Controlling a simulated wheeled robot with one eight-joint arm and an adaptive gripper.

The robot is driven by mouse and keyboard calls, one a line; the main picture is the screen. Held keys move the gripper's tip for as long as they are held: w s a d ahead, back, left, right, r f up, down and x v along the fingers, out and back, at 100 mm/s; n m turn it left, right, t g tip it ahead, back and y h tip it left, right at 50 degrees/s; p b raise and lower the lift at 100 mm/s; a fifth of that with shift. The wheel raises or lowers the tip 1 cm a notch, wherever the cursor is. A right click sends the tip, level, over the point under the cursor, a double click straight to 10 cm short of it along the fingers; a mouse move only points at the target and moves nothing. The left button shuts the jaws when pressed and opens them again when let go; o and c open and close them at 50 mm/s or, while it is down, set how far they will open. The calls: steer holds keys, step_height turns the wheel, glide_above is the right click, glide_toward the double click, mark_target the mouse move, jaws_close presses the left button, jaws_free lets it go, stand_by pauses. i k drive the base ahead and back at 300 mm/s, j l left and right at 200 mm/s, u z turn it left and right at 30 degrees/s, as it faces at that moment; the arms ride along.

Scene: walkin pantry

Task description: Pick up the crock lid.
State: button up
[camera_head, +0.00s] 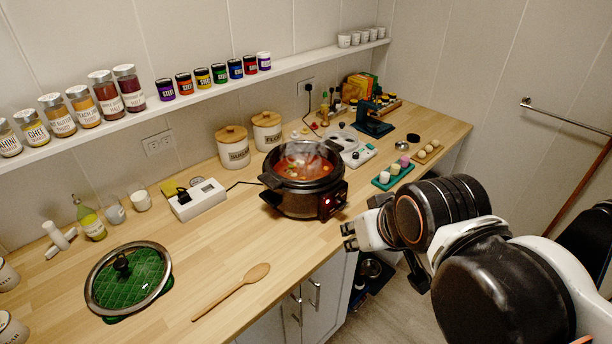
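The crock lid (116,280) is clear glass with a metal rim and a black knob. It lies flat on a green mat (113,319) at the lower left of the counter, and the green shows through the glass. The slow cooker crock (303,181) stands uncovered at the middle of the counter, with red stew and steam in it and a red light on its front. My gripper (347,237) is in front of the counter edge, to the right of and below the crock, far from the lid. Its fingers are small in view, and their opening is unclear.
A wooden spoon (231,291) lies between lid and crock near the front edge. A white power strip (198,200), glass bottle (91,223) and candles stand behind the lid. Jars line the shelf (150,112) above. Bare counter lies between lid and power strip.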

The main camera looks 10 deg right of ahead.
mark_target(131, 274)
steer(key=u, duration=1.45)
steer(key=i+j, duration=0.1)
steer(key=i, duration=0.55)
steer(key=z, duration=0.05)
